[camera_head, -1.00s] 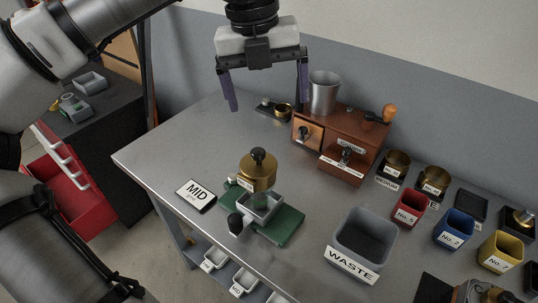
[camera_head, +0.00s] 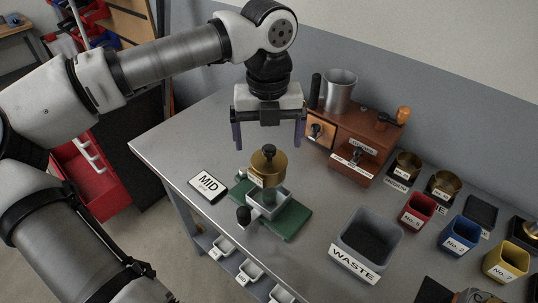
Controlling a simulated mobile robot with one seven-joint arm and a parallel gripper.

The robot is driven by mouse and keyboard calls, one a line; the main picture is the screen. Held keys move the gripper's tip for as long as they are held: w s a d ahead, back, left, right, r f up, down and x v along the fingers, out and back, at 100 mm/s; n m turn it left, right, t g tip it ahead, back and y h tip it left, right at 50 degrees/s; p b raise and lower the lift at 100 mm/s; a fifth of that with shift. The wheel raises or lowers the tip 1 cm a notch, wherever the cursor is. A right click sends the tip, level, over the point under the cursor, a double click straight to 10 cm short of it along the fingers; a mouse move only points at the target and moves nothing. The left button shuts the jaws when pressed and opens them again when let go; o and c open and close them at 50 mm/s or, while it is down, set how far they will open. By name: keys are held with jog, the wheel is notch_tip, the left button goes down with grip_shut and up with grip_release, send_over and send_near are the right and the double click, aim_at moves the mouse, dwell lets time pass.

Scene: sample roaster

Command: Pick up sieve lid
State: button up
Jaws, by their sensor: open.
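The sieve lid (camera_head: 269,153) appears to be the dark-knobbed top on a brass sieve (camera_head: 267,172). The sieve sits over a grey square tray (camera_head: 275,205) on a green base (camera_head: 290,220) with a black knob at its left. My gripper (camera_head: 268,143) points down with its two purple fingers wide apart and empty. In the picture it hangs just above and behind the lid's knob, with the knob between the finger lines. I cannot tell the exact gap in depth, and no contact shows.
A MID card (camera_head: 208,187) lies left of the sieve. A grey WASTE bin (camera_head: 366,240) stands at the right front. A wooden roaster (camera_head: 362,140) with a metal cup (camera_head: 341,92) stands behind. Red (camera_head: 416,211), blue (camera_head: 459,235) and yellow (camera_head: 506,259) bins stand at right.

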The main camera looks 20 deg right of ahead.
aim_at(269, 148)
jog(key=shift+s+d+f+p, duration=0.1)
jog(key=shift+f+p, duration=0.3)
jog(key=shift+f, duration=1.4)
jog(key=c, duration=1.1)
jog(key=shift+r, duration=0.1)
